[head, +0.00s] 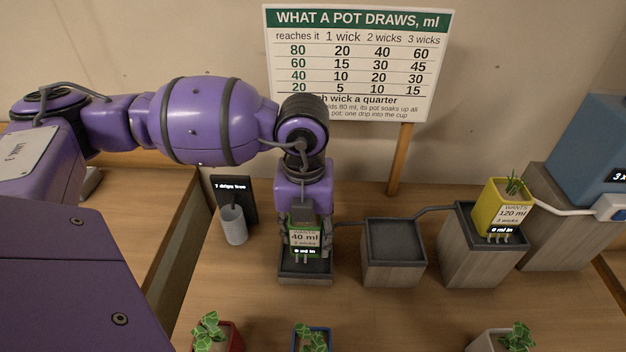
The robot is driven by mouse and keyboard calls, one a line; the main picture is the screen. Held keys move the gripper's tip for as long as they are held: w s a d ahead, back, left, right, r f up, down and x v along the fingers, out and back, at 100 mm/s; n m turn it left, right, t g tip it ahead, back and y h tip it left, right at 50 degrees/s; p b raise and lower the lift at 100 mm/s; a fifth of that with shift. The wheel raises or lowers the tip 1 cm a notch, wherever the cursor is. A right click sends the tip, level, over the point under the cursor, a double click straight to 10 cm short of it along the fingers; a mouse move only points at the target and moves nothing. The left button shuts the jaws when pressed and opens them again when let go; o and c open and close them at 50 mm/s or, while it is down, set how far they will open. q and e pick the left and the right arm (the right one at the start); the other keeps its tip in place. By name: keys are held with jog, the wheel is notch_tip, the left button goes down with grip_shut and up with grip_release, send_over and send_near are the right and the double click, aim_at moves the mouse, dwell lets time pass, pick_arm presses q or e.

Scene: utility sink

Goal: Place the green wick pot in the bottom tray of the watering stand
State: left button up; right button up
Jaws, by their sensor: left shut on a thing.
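The green wick pot (317,253) has a label reading 40 ml, 2 wicks, with a small display below it. My left gripper (312,222) points down and is shut on it, hiding its upper part. The pot is upright at the bottom tray (304,279), the lowest, leftmost step of the watering stand. Its wicks hang over the tray; I cannot tell whether the pot rests there or is just above. The middle tray (393,236) is empty. The yellow pot (505,200), labelled 120 ml, stands in the top tray (458,222). My right gripper is out of view.
A grey cup (234,226) stands left of the bottom tray, by a small black display (222,186). A blue tank (590,145) is at the right. A sign (360,60) stands behind. Red (232,336), blue (328,332) and whitish (490,340) pots line the front.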

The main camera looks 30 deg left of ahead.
aim_at(306, 242)
pick_arm(q)
jog(key=shift+f, duration=1.55)
jog(key=shift+f, duration=0.2)
jog(key=o, duration=1.3)
jog(key=shift+r, duration=0.55)
notch_tip(306, 242, up, 12)
jog(key=shift+f, duration=0.25)
